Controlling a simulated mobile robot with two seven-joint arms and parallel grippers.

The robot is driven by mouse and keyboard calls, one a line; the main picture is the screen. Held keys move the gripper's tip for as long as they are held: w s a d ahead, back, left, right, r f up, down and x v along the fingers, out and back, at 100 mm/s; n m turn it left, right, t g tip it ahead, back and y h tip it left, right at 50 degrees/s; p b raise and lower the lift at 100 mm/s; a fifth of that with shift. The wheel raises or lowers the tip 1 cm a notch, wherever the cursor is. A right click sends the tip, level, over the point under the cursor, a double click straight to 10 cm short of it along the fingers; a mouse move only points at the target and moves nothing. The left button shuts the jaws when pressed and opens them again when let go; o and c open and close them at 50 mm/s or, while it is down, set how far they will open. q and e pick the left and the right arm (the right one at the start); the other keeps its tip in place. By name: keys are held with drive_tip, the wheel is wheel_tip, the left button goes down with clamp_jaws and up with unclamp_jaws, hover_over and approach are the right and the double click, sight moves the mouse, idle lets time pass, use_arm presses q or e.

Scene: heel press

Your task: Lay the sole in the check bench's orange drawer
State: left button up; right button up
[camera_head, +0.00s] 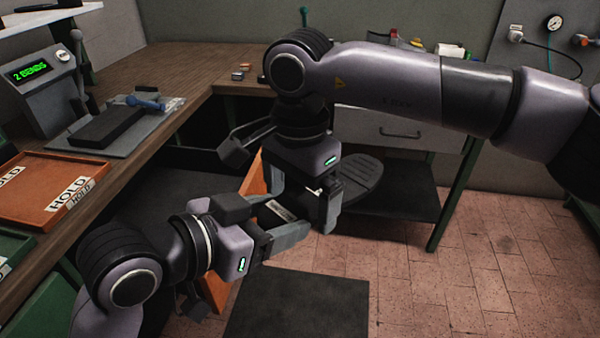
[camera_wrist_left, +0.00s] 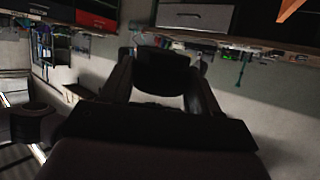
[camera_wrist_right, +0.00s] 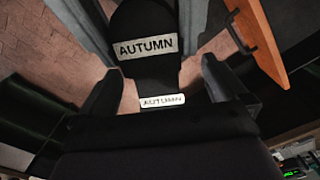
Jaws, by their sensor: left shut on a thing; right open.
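The dark sole (camera_head: 358,188) has a ribbed tread and a white label, and is held in the air. My left gripper (camera_head: 268,226) is shut on its labelled end. The sole's end also shows as a black shape between the jaws in the left wrist view (camera_wrist_left: 163,72). My right gripper (camera_head: 302,195) is open, its fingers near the sole. In the right wrist view the sole (camera_wrist_right: 145,20) reads "AUTUMN" and lies between the open fingers (camera_wrist_right: 158,88). The orange drawer front (camera_head: 254,178) stands behind my grippers, partly hidden; its dark handle (camera_wrist_right: 240,38) shows in the right wrist view.
The wooden bench (camera_head: 150,145) at left carries a device reading "2 BENDS" (camera_head: 42,85), a bending fixture (camera_head: 108,127) and an orange "HOLD" tray (camera_head: 40,190). A grey drawer (camera_head: 390,132) is in the back bench. A dark floor mat (camera_head: 300,305) lies below.

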drive_tip(key=shift+f, duration=0.3)
drive_tip(key=c, duration=1.3)
use_arm(q)
drive_tip(key=o, duration=1.3)
drive_tip(key=shift+c, duration=0.2)
use_arm(e)
drive_tip(key=shift+r, duration=0.1)
